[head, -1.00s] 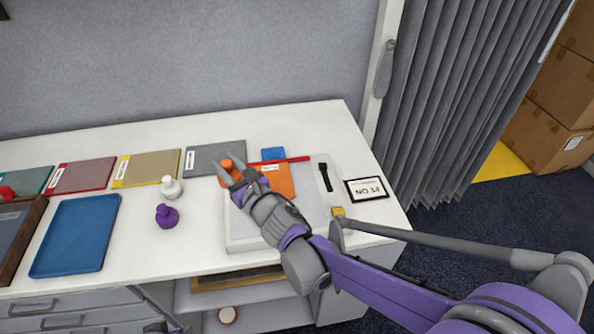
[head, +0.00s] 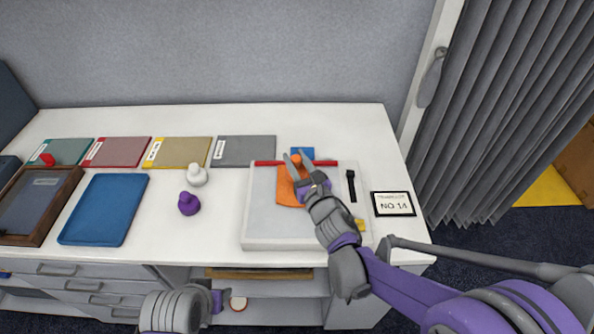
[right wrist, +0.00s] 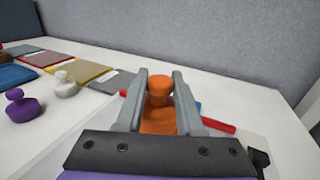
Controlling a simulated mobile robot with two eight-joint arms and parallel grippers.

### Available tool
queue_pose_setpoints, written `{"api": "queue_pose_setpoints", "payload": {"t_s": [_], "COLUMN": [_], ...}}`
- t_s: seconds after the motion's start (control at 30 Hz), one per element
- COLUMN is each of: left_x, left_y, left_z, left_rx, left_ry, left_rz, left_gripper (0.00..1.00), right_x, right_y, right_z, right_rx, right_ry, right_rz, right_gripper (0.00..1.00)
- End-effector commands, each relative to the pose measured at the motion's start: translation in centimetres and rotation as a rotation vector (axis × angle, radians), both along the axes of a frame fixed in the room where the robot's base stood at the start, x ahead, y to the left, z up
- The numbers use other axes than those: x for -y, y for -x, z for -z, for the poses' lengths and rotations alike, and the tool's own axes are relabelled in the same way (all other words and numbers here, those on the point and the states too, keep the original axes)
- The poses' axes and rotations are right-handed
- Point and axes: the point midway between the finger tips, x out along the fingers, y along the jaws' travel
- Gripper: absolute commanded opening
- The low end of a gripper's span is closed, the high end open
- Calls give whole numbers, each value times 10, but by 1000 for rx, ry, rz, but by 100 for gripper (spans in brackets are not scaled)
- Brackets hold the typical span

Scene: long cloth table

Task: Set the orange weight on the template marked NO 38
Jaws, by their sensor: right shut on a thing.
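The orange weight (head: 296,160) is between the fingers of my right gripper (head: 298,157), which is shut on it. In the right wrist view the orange weight (right wrist: 159,90) shows its rounded knob between the two grey fingers. An orange patch (head: 287,192) lies on the pale board (head: 265,225) just below the weight; I cannot tell whether they touch. A framed card (head: 393,204) at the right reads NO 14. I see no label reading NO 38. Part of my left arm shows at the bottom, but its fingers do not.
A white weight (head: 196,175) and a purple weight (head: 188,203) stand left of the board. A blue tray (head: 104,210) and a wooden-framed tray (head: 40,205) lie farther left. Coloured labelled templates line the back, including a grey one (head: 245,150). A black tool (head: 351,186) lies on the board.

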Motion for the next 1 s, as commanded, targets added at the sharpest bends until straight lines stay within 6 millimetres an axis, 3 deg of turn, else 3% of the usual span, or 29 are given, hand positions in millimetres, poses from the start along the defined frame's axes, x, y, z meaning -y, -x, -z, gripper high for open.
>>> {"api": "queue_pose_setpoints", "payload": {"t_s": [0.3, 0.7, 0.73, 0.87, 1.0], "left_x": [0, 0, 0, 0, 0], "left_y": [2, 3, 2, 2, 2], "left_z": [8, 11, 10, 10, 10], "left_rx": [-4, -5, -5, -5, -5], "left_ry": [0, 0, 0, 0, 0], "left_rz": [0, 0, 0, 0, 0], "left_gripper": [50, 50, 50, 50, 50], "right_x": [0, 0, 0, 0, 0], "right_y": [0, 0, 0, 0, 0], "right_z": [35, 39, 40, 39, 39], "right_rx": [1, 1, 0, 0, 0], "right_ry": [-1, -1, 0, 0, 0], "right_rz": [-1, -1, 0, 0, 0], "right_gripper": [0, 0, 40, 63, 66]}}
